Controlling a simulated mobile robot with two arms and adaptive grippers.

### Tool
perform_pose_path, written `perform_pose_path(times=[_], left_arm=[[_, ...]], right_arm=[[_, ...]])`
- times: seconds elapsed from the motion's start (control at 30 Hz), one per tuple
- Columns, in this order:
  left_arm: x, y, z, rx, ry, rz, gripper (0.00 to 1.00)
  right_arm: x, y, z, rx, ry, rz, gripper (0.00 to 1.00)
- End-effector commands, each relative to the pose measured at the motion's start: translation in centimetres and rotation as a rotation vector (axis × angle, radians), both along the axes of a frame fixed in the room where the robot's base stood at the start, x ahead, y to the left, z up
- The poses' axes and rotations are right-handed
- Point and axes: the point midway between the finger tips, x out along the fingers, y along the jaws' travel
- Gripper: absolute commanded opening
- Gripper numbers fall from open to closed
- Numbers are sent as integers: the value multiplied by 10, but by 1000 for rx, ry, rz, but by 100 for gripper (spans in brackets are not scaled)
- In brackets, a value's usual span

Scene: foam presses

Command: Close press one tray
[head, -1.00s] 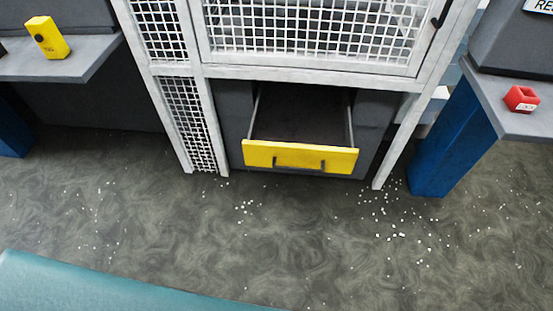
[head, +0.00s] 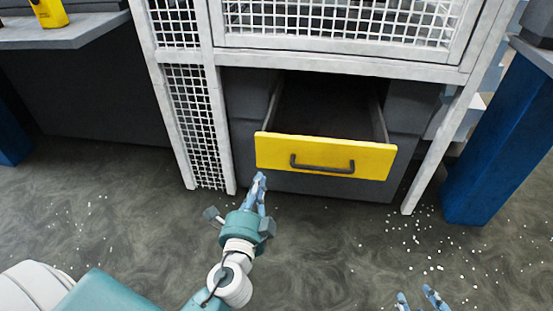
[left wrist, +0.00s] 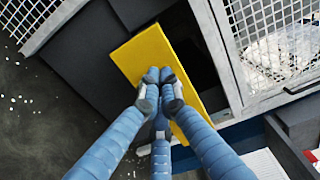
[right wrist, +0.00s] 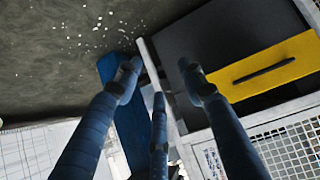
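The press tray is a drawer with a yellow front (head: 340,155) and a dark bar handle (head: 322,167). It stands pulled out from under the white mesh cage, and its dark inside shows behind the front. My left gripper (head: 260,181) is near the lower left corner of the yellow front, left of the handle. In the left wrist view its fingertips (left wrist: 160,76) are together in front of the yellow panel (left wrist: 155,48); touching is not clear. My right gripper (head: 419,294) is low at the right, away from the tray. In the right wrist view its fingers (right wrist: 159,68) are spread and empty.
White mesh cage posts (head: 437,145) stand on both sides of the tray. A grey shelf (head: 80,33) with a yellow device (head: 48,13) is at the left. A blue post (head: 500,140) is at the right. White foam bits lie on the open floor.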

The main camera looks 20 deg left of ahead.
Motion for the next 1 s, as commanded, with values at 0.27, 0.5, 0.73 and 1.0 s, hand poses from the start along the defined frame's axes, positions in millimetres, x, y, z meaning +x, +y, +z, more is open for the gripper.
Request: perform_pose_path(times=[0.27, 0.5, 0.73, 1.0], left_arm=[[27, 9, 10, 15, -17, 4, 0], [77, 23, 9, 15, -17, 3, 0], [116, 35, 8, 14, -16, 3, 0], [134, 39, 7, 10, -14, 3, 0]], right_arm=[[-13, -5, -4, -13, 55, -5, 40], [-18, -6, -9, -18, 82, -7, 40], [-6, -2, 0, -5, 20, -2, 40], [4, 2, 9, 7, -33, 1, 40]])
